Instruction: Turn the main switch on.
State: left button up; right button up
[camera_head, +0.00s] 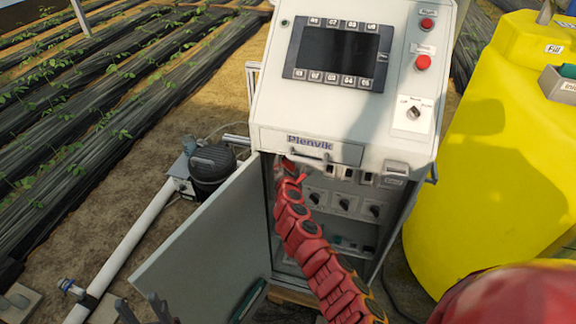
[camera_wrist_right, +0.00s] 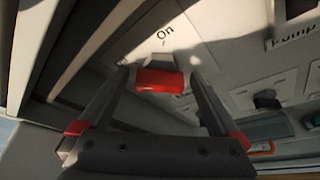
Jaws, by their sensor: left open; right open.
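The main switch is a red handle (camera_wrist_right: 160,80) in the right wrist view, lying crosswise just below the printed word "On" on the grey panel. My right gripper (camera_wrist_right: 158,76) is open, with one finger on each side of the red handle. Whether the fingers touch it cannot be told. In the head view my red right arm reaches up into the top of the open cabinet (camera_head: 265,215), and the switch is hidden there. My left gripper (camera_head: 138,300) is open and empty at the lower left, in front of the cabinet door.
The cabinet door (camera_head: 200,250) stands swung open to the left. Above is a sloped console with a dark screen (camera_head: 336,56) and red buttons (camera_head: 423,62). Black knobs (camera_head: 343,204) sit inside. A yellow tank (camera_head: 490,180) stands close on the right.

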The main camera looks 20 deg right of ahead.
jog(key=c, duration=1.4)
jog(key=shift+o, duration=0.2)
jog(key=shift+f+m+t+b, duration=0.2)
jog(key=shift+m+t+b, duration=0.15)
jog(key=shift+b, duration=0.6)
jog(key=m+t+b, duration=0.1)
jog(key=m+b, duration=0.1)
jog(key=b, duration=0.3)
jog(key=m+t+b, duration=0.1)
jog(key=m+b, duration=0.1)
jog(key=b, duration=0.4)
jog(key=f+m+t+b, duration=0.1)
jog(key=m+b, duration=0.2)
jog(key=b, duration=0.2)
jog(key=shift+d+y, duration=0.1)
jog(key=shift+y, duration=0.3)
jog(key=m+t+h+b, duration=0.1)
jog(key=m+b, duration=0.3)
jog(key=b, duration=0.5)
jog(key=m+t+h+b, duration=0.1)
jog(key=m+b, duration=0.3)
jog(key=b, duration=0.5)
jog(key=shift+r, duration=0.15)
jog(key=shift+r+m+b, duration=0.1)
jog(key=shift+m+b, duration=0.45)
jog(key=shift+b, duration=0.25)
jog(key=shift+r+m+t+h, duration=0.2)
jog(key=shift+m+t+h, duration=0.1)
jog(key=shift+h, duration=0.1)
